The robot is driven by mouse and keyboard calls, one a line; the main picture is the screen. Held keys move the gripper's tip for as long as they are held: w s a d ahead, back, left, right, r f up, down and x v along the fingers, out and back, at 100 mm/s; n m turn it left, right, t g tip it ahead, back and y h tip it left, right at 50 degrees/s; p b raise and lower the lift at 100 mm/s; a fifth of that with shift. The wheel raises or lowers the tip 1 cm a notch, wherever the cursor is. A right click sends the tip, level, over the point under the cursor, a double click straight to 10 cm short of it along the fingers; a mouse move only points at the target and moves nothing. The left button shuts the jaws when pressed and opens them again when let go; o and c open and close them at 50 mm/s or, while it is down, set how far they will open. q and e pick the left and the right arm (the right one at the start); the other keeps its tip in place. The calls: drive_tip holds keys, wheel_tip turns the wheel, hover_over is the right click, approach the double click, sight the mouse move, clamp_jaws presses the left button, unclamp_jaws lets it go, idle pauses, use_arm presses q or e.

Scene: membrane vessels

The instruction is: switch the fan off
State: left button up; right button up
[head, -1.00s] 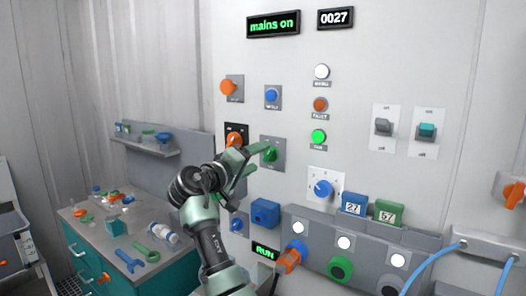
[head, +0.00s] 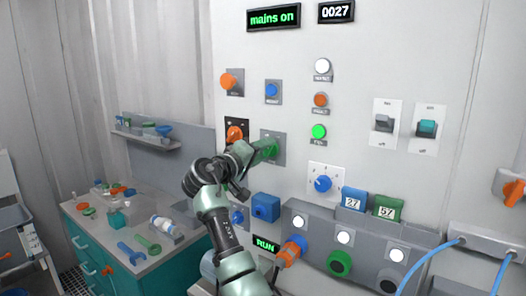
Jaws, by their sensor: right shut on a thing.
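My right gripper (head: 264,151) reaches up from the bottom to the wall panel. It is shut on a green knob (head: 271,147) on a grey plate (head: 280,158); the fingers partly cover the knob and plate. The knob's label is not readable. To the right are two rocker switches on white plates, one grey (head: 384,124) and one teal (head: 428,128). No label in view readably names the fan. My left gripper is not in view.
An orange knob (head: 235,134) on a black plate sits just left of the held knob. A blue dial (head: 323,183) is below right. A green lamp (head: 319,132) glows under a "mains on" display (head: 274,18). A tool bench (head: 160,262) stands at left.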

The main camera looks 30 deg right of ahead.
drive_tip(key=shift+f+n+p, duration=0.15)
drive_tip(key=shift+n+p, duration=2.45)
drive_tip(key=shift+n, duration=0.4)
drive_tip(key=shift+f+n+p, duration=0.15)
drive_tip(key=shift+n+p, duration=2.45)
drive_tip(key=shift+n, duration=0.4)
drive_tip(key=o, duration=1.4)
